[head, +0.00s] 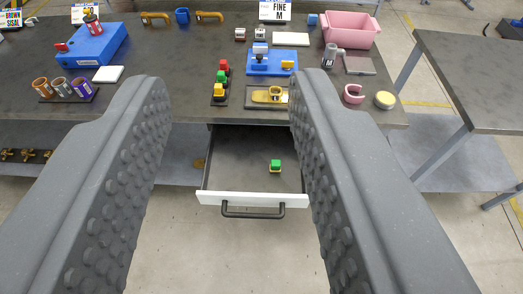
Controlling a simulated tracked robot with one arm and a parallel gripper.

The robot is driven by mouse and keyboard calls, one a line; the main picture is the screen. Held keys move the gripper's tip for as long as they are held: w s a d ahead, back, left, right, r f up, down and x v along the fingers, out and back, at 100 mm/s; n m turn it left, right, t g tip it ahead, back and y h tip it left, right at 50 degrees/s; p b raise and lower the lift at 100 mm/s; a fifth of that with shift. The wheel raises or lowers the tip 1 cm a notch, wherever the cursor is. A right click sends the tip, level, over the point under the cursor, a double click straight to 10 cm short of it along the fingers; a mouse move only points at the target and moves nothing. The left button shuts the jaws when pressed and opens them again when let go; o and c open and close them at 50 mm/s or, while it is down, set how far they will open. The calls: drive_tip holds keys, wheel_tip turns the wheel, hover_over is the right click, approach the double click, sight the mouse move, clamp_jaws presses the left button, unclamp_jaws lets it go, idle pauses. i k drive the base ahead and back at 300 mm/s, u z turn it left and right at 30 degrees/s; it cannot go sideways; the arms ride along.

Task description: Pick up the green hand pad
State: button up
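Nothing is between the fingertips at close range. The pad sits far ahead of my gripper, seen between the fingers and close to the right one in the picture. The right finger covers part of the drawer's right side.
The drawer has a white front with a black handle (253,212). The grey workbench (170,45) above holds a blue fixture (92,43), a pink bin (350,28), a row of coloured blocks and several cups. A second table (480,75) stands at right. Floor in front is clear.

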sight(276, 167)
drive_tip(key=z, duration=0.15)
drive_tip(key=i, duration=0.9)
drive_tip(key=z, duration=0.55)
